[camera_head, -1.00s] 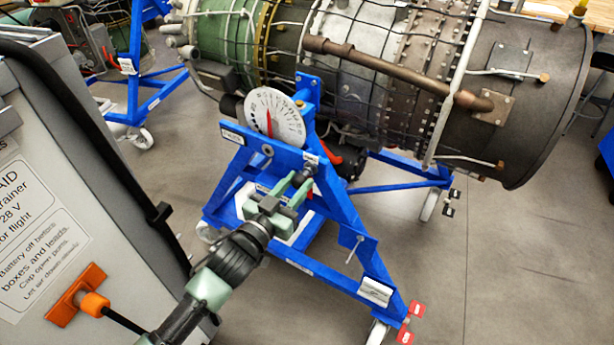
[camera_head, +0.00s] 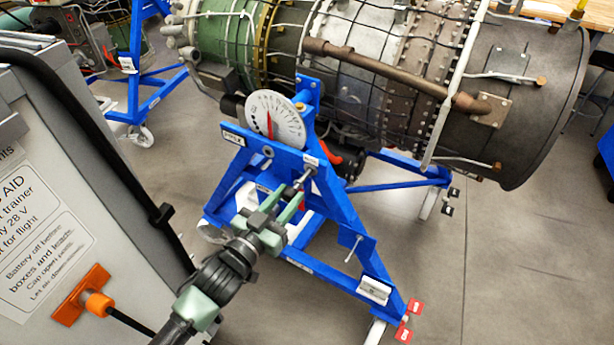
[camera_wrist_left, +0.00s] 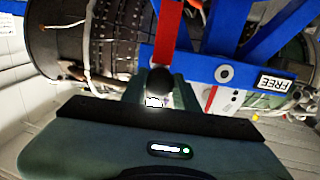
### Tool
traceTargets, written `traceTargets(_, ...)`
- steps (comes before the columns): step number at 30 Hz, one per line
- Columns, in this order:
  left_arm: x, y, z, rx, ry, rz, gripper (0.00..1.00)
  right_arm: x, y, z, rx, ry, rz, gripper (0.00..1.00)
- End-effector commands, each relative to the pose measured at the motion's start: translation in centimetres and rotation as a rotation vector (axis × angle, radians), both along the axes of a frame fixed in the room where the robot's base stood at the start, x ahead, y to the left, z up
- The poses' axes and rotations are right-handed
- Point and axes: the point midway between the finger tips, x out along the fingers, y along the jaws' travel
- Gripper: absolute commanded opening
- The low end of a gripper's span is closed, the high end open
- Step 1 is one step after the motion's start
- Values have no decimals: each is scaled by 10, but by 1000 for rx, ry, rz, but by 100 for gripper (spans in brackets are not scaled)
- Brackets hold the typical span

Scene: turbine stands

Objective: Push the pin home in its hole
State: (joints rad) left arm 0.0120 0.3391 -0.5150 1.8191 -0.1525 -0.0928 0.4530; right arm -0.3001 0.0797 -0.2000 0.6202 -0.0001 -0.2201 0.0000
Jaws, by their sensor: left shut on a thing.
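My left gripper (camera_head: 290,199) is in front of the blue stand (camera_head: 342,205), with its green fingers shut on the pin. The pin's thin metal shank (camera_head: 300,182) shows between the fingertips and the hole (camera_head: 311,171) in the stand's sloping upper beam. The shank points at the hole; I cannot tell whether its tip is inside. In the left wrist view a round black knob (camera_wrist_left: 160,80) shows between the fingers, with a bright metal piece below it. A second hole (camera_head: 267,151) on the beam is empty; it also shows beside the FREE label in the wrist view (camera_wrist_left: 223,73). My right gripper is not in view.
A white dial (camera_head: 275,117) with a red pointer stands above the beam. The turbine engine (camera_head: 400,75) lies behind the stand. A grey cart (camera_head: 60,200) with an orange plug is close on the left. Floor is open at the right.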

Motion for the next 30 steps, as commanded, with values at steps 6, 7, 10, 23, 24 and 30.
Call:
traceTargets(6, -12, 7, 2, 0, -1, 0, 0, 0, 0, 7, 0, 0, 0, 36)
traceTargets(7, -13, 8, 2, 1, 0, 0, 0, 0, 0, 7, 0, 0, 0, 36)
traceTargets(10, -19, 11, 2, 0, -1, 0, 0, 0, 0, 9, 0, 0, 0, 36)
traceTargets(23, -32, 19, 1, 0, -2, 0, 0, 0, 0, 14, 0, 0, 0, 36)
traceTargets(24, -32, 19, 1, 0, -2, 0, 0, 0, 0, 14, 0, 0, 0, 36)
traceTargets(30, -31, 21, 1, 3, -1, -1, 0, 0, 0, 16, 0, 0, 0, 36)
